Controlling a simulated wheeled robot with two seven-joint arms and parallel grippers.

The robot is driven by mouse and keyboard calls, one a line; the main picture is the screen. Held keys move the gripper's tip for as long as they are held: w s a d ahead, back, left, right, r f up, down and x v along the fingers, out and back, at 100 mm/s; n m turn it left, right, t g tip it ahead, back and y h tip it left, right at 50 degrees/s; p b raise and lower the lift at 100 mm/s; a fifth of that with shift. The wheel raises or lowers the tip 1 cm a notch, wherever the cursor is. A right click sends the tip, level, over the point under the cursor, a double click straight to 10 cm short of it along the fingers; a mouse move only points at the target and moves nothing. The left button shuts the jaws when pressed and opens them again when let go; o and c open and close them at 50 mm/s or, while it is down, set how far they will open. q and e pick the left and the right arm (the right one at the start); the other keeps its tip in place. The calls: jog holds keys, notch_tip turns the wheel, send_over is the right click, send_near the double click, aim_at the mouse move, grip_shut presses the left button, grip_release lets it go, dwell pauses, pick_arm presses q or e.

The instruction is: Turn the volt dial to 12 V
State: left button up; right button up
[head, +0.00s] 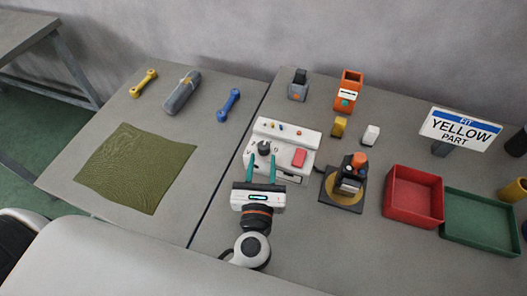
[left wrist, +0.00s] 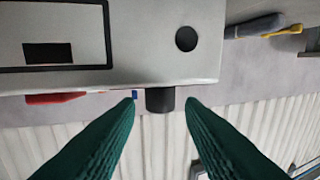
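The white control box (head: 284,133) stands on the table in front of me, and its pale shell fills the top of the left wrist view (left wrist: 150,70). Its black dial (head: 264,147) is on the left of its top. A black knob (left wrist: 160,100) shows in the left wrist view between the fingertips, with a gap on each side. My left gripper (head: 261,163) has green fingers, open and empty, reaching to the dial from the near side. The dial's pointer and volt marks are too small to read. My right gripper is not in view.
A red button (head: 298,158) is right of the dial. A dark stand with an orange-topped part (head: 345,195) is close to the right. Farther right are a red tray (head: 413,217), a green tray (head: 482,240) and a sign (head: 460,127). A green cloth (head: 135,167) lies left.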

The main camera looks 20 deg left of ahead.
pick_arm(q)
jog(key=b+v, duration=0.1)
jog(key=v, duration=0.5)
jog(key=shift+s+d, duration=0.1)
jog(key=shift+s, duration=0.25)
